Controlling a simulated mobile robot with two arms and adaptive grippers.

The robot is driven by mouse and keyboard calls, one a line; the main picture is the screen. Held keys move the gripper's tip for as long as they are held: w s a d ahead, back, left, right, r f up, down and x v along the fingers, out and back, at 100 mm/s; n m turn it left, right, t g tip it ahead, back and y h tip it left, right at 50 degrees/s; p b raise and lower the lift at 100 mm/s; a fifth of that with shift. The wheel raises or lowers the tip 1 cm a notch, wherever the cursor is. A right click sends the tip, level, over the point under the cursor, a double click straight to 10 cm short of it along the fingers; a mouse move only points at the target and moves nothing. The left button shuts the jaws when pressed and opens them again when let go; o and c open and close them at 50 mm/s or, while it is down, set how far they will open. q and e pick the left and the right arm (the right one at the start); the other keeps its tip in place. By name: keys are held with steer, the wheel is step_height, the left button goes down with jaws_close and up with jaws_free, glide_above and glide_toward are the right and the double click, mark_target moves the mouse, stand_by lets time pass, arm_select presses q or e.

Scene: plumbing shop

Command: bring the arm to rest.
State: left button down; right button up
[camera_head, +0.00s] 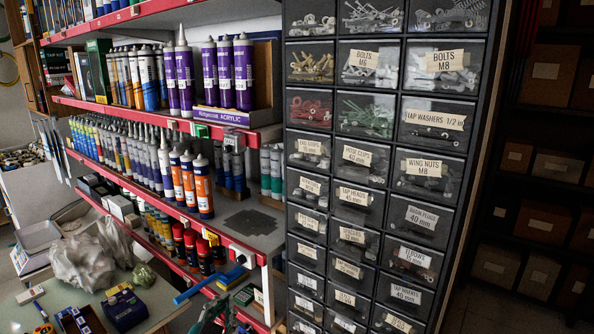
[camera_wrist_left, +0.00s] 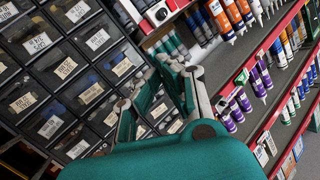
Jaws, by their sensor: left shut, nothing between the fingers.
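My left gripper (camera_head: 217,308) shows at the bottom edge of the head view, in front of the lower end of the red-edged shelves and left of the drawer cabinet. Only its teal and grey end is in the picture; most of the arm is out of frame. In the left wrist view the gripper (camera_wrist_left: 178,72) reaches up from a large teal body, its grey-jointed fingers shut with nothing held. My right gripper is in neither view.
A black drawer cabinet (camera_head: 334,140) with labelled bins stands in the middle. Red-edged shelves (camera_head: 170,210) hold many cartridges at the left. A table (camera_head: 100,295) with boxes and a crumpled pale bag (camera_head: 82,262) is at the lower left. Floor at the lower right looks dark and clear.

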arm_select(q)
steer(key=s+a+f+n+g+y, duration=0.1)
steer(key=s+a+f+g, duration=0.15)
steer(key=s+f, duration=0.4)
steer(key=s+a+f+n+g, duration=0.1)
steer(key=s+a+f+g, duration=0.1)
steer(key=s+f+g, duration=0.35)
steer(key=s+a+f+n+g, duration=0.1)
steer(key=s+f+g, duration=0.1)
steer(key=s+f, duration=0.45)
steer(key=s+a+f+g, duration=0.1)
steer(key=s+f+g, duration=0.2)
steer(key=s, duration=0.7)
step_height(320, 180, down, 32)
steer(key=s+r+g+b, duration=0.1)
steer(key=s+b, duration=0.2)
steer(key=s+a+f+g+b, duration=0.1)
steer(key=s+a+f+b, duration=0.1)
steer(key=s+f, duration=1.3)
step_height(320, 180, down, 2)
steer(key=shift+s+a+f+b, duration=0.15)
steer(key=shift+s+a+b, duration=0.2)
steer(key=shift+s+a, duration=0.1)
